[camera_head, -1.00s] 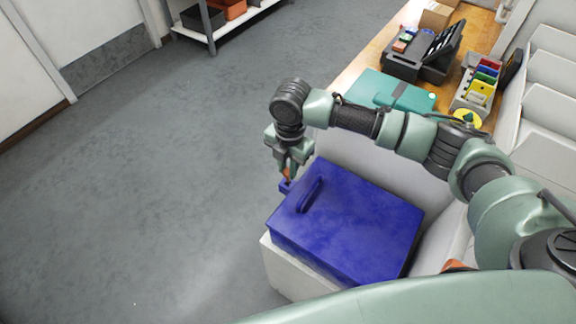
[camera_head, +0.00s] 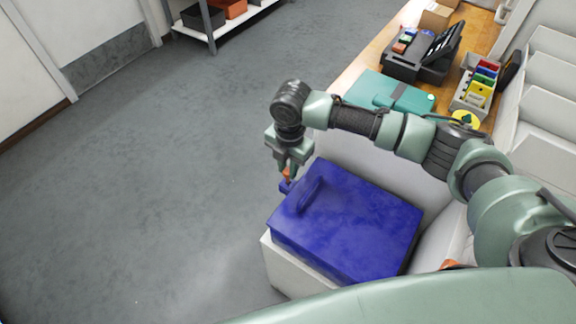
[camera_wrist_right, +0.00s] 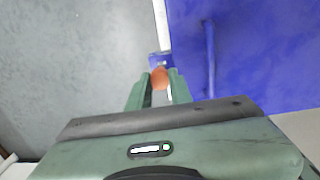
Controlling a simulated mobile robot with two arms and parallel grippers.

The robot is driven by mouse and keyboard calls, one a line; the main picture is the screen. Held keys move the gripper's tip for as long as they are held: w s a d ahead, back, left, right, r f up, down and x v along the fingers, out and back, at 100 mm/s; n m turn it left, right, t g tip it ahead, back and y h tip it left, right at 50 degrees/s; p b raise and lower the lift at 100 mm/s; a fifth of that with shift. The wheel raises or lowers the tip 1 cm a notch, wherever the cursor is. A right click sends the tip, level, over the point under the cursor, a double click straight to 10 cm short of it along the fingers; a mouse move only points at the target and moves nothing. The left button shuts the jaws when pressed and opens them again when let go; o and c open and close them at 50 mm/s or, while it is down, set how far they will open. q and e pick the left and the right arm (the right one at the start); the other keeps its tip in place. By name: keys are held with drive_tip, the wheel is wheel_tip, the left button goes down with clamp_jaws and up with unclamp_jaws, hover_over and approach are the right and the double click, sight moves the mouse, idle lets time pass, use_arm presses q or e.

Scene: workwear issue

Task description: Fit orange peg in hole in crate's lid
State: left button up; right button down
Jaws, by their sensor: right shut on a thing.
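The blue crate (camera_head: 345,225) has a lid with a raised handle (camera_head: 309,196) and a small tab (camera_head: 285,187) jutting from its far left edge. My right gripper (camera_head: 288,174) is shut on the orange peg (camera_head: 287,173), just above that tab. In the right wrist view the peg (camera_wrist_right: 159,78) sits between the fingertips (camera_wrist_right: 159,84), in front of the blue tab (camera_wrist_right: 159,59) beside the lid (camera_wrist_right: 255,55). The hole is hidden, and I cannot tell whether the peg is in it. My left gripper is not in view.
The crate stands on a white base (camera_head: 290,272). Behind it a wooden counter (camera_head: 378,54) holds a teal case (camera_head: 392,92), a dark terminal (camera_head: 425,52) and a grey tray (camera_head: 478,85) of coloured cards. Open grey floor (camera_head: 150,180) lies to the left.

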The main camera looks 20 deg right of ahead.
drive_tip(key=shift+f+b, duration=0.55)
drive_tip(key=shift+f, duration=1.4)
idle(0.5)
idle(0.4)
drive_tip(key=c, duration=1.2)
unclamp_jaws()
drive_tip(key=shift+r+p, duration=4.55)
drive_tip(key=shift+p, duration=0.15)
drive_tip(key=shift+a, duration=0.1)
